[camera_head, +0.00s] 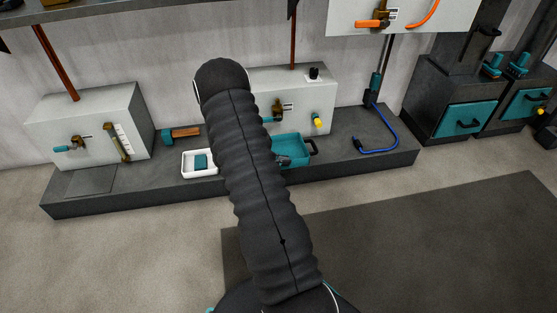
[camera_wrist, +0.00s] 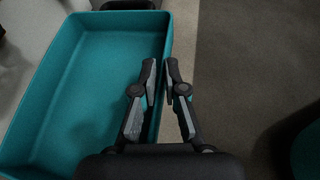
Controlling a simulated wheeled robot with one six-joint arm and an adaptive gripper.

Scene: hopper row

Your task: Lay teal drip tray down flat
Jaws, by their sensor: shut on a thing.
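The teal drip tray (camera_head: 291,146) is at the dark plinth, in front of the middle white box. Its open inside faces up toward the head camera, and my arm hides its left part. In the wrist view the tray (camera_wrist: 72,110) fills the left side, with a dark handle at its far end. My gripper (camera_wrist: 161,78) is shut on the tray's right side wall, one finger inside and one outside. In the head view only a little of the gripper shows at the tray's front. I cannot tell whether the tray's underside touches the plinth.
A white tray (camera_head: 187,173) with a teal block (camera_head: 201,161) stands left of my arm on the plinth (camera_head: 130,191). A blue hose (camera_head: 378,150) lies to the right. White boxes with valves stand behind. The floor in front is clear.

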